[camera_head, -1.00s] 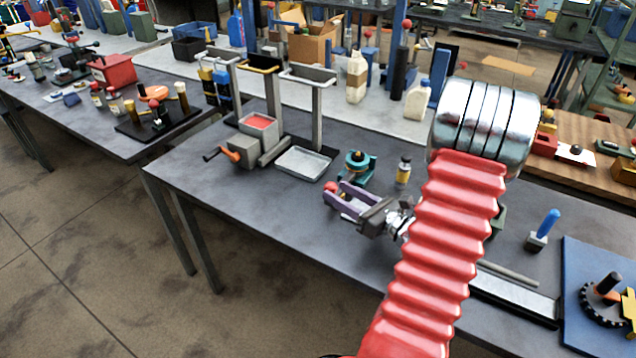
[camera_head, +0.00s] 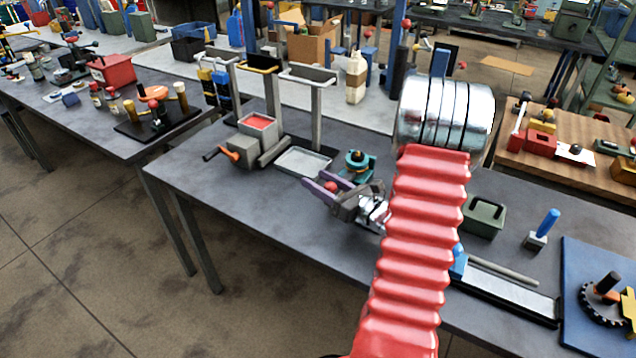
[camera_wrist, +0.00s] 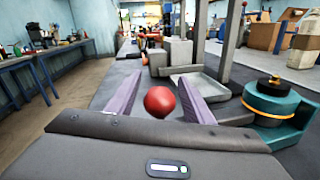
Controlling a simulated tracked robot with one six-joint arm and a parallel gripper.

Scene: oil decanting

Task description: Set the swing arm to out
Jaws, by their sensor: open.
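A red ball knob (camera_head: 330,187) is between my gripper's two purple fingers, low in the wrist view's middle (camera_wrist: 159,101). My gripper (camera_head: 316,178) is open, with a visible gap on each side of the ball in the wrist view (camera_wrist: 160,75). A teal device (camera_head: 358,167) with a round body and a black and orange top stands just beyond my gripper. It also shows at the right of the wrist view (camera_wrist: 275,105). I cannot see what carries the red ball, so whether it belongs to the swing arm is unclear.
A grey crank box (camera_head: 243,151) with an orange and black handle and a shallow metal tray (camera_head: 303,162) stand beyond my gripper. Tall posts rise behind them. A green box (camera_head: 484,217) is right of my arm. The table's left front (camera_head: 230,200) is clear.

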